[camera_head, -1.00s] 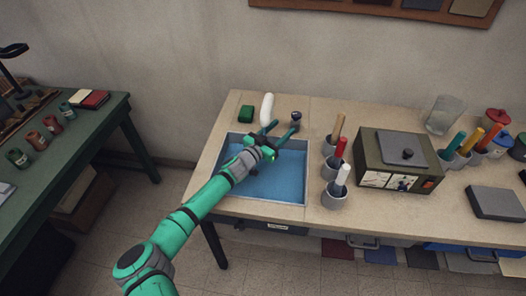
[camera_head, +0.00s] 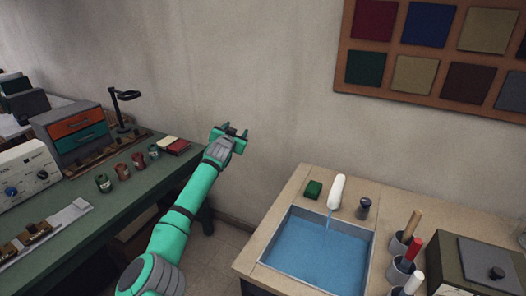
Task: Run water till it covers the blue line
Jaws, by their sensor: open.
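The sink (camera_head: 268,250) is set in the beige counter and holds blue water (camera_head: 315,255). The white spout (camera_head: 337,190) curves over its back edge, and a thin pale stream seems to fall from it into the water. A dark knob (camera_head: 364,207) stands just right of the spout. I cannot make out a blue line in the sink. My gripper (camera_head: 234,130) is open and empty, raised left of the sink in front of the wall, well apart from the spout and knob.
Brush cups (camera_head: 400,268) and a dark green box (camera_head: 455,262) stand right of the sink. A green bench (camera_head: 110,212) with small jars and a lamp is at left. A floor gap separates bench and counter.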

